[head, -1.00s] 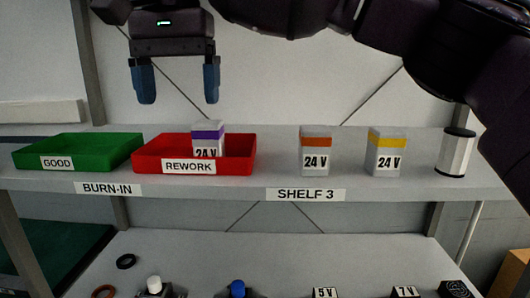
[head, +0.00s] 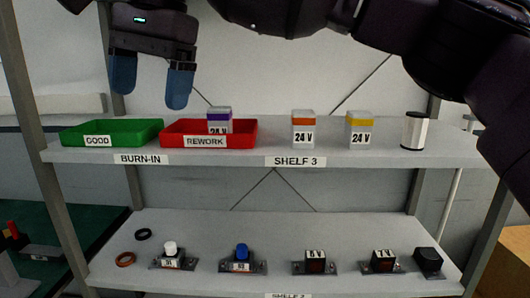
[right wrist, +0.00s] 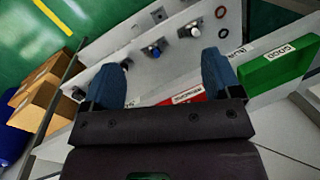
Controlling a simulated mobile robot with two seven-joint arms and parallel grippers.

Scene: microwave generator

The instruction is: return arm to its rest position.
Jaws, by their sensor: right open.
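My right gripper (head: 151,88) hangs at the upper left of the head view, its two blue fingers apart and nothing between them. It is above the upper shelf, over the gap between the green GOOD bin (head: 120,130) and the red REWORK bin (head: 245,134). A purple-banded 24 V block (head: 219,117) stands in the red bin. In the right wrist view the open blue fingers (right wrist: 165,80) show in front of the shelves, with the red bin (right wrist: 185,97) partly hidden behind the gripper. My left gripper is not in view.
On the upper shelf (head: 370,155) stand an orange-banded block (head: 303,128), a yellow-banded block (head: 359,130) and a white cylinder (head: 414,132). The lower shelf (head: 210,220) holds several small devices and two rings (head: 125,259). My right arm crosses the top right.

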